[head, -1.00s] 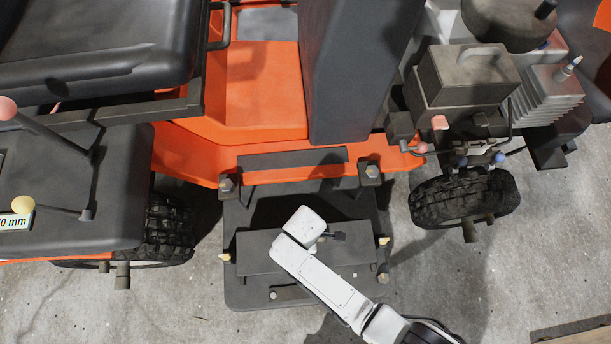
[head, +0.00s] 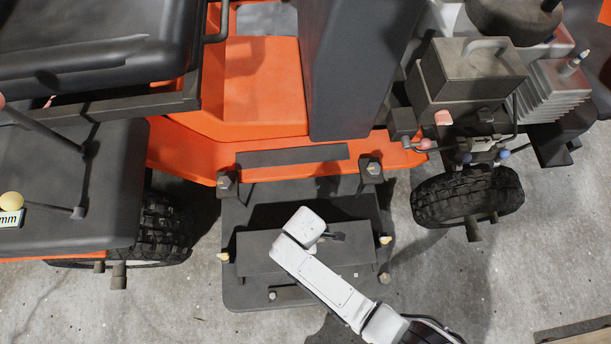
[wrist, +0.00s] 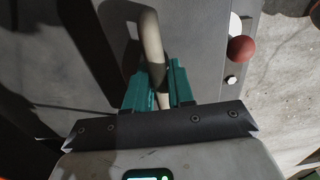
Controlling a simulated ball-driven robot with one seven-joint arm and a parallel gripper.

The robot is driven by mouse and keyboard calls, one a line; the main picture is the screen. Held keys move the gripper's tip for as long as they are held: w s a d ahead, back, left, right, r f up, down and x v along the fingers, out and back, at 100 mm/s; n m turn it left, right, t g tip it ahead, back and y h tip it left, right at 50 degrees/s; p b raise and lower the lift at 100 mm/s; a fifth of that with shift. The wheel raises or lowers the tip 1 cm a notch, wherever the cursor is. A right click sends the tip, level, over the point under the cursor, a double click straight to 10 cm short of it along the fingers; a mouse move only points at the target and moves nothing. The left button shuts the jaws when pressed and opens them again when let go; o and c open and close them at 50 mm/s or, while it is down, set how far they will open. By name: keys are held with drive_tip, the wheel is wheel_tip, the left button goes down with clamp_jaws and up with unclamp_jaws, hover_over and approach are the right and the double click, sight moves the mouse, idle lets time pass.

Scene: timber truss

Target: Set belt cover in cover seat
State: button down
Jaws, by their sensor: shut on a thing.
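The belt cover appears to be the long dark grey box (head: 345,258) lying over the dark plate (head: 240,297) in front of the orange machine. In the wrist view, my gripper (wrist: 160,88) has its teal fingers closed around a pale curved handle (wrist: 151,45) above a dark grey surface (wrist: 205,60). In the head view my white wrist and forearm cover the middle of the box and hide the fingers. The cover seat cannot be told apart from the dark plate, and whether the box touches it is unclear.
Two dark bolted posts (head: 371,170) stand behind the plate. Pale knobs (head: 386,240) flank the box. A red ball knob (wrist: 241,49) shows in the wrist view. Wheels (head: 467,197) stand to both sides. Bare concrete (head: 540,250) lies to the right.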

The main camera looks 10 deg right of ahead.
drive_tip(key=shift+f+b, duration=0.75)
drive_tip(key=shift+f, duration=0.15)
drive_tip(key=c, duration=0.9)
unclamp_jaws()
